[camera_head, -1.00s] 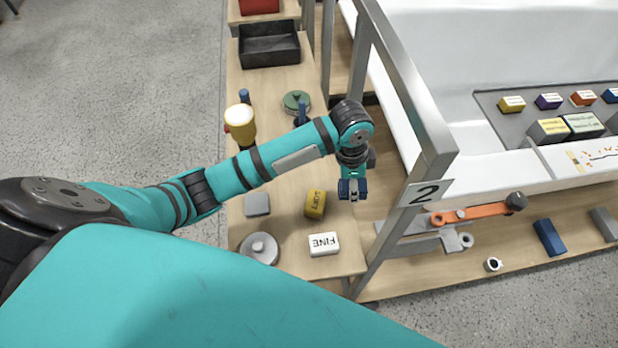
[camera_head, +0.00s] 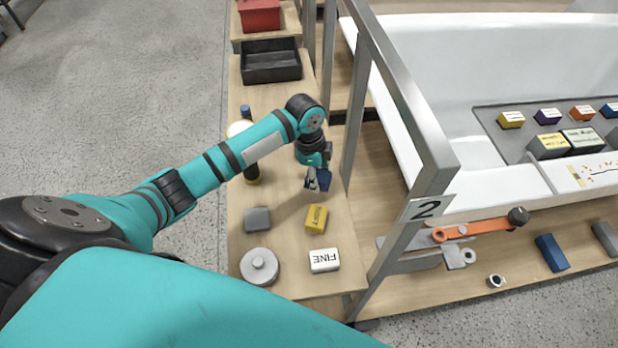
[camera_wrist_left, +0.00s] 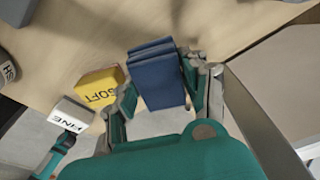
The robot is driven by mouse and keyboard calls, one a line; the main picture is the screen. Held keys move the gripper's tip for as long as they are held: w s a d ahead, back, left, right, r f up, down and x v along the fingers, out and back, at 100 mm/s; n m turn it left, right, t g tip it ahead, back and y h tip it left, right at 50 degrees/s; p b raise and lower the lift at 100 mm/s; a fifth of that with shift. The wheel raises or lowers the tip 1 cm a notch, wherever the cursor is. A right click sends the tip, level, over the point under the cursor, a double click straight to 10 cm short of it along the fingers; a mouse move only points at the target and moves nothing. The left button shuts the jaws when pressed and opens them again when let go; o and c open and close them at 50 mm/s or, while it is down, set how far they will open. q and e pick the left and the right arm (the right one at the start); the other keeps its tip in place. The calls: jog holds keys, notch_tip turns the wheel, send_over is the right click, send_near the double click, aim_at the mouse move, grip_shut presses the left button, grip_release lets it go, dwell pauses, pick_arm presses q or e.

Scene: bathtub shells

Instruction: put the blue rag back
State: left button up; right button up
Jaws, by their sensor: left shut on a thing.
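The blue rag (camera_wrist_left: 155,75) is a folded dark blue block between the fingers of my left gripper (camera_wrist_left: 157,92) in the left wrist view. In the head view my left gripper (camera_head: 318,180) is shut on the blue rag (camera_head: 324,181) and holds it over the wooden side shelf (camera_head: 290,285), behind the yellow block. The gripper hides part of the rag in the head view. My right gripper is not in view.
A yellow block (camera_head: 316,218), a white FINE block (camera_head: 324,260), a grey block (camera_head: 257,219) and a round grey weight (camera_head: 259,266) stand on the shelf. A black tray (camera_head: 271,62) is at the back. A metal frame post (camera_head: 405,100) stands close on the right.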

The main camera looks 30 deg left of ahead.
pick_arm(q)
jog(key=a, duration=0.2)
jog(key=shift+w+a+f, duration=0.1)
jog(key=shift+a, duration=0.25)
notch_tip(320, 180, down, 3)
jog(key=shift+r, duration=0.1)
jog(key=shift+d+f, duration=0.1)
jog(key=shift+f, duration=0.3)
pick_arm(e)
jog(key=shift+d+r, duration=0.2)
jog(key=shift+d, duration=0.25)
pick_arm(q)
jog(key=shift+f, duration=0.1)
jog(key=o, duration=1.1)
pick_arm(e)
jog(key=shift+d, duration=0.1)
pick_arm(q)
notch_tip(320, 180, up, 12)
jog(key=a, duration=0.1)
jog(key=shift+s+a+p, duration=0.25)
jog(key=shift+a+p, duration=0.1)
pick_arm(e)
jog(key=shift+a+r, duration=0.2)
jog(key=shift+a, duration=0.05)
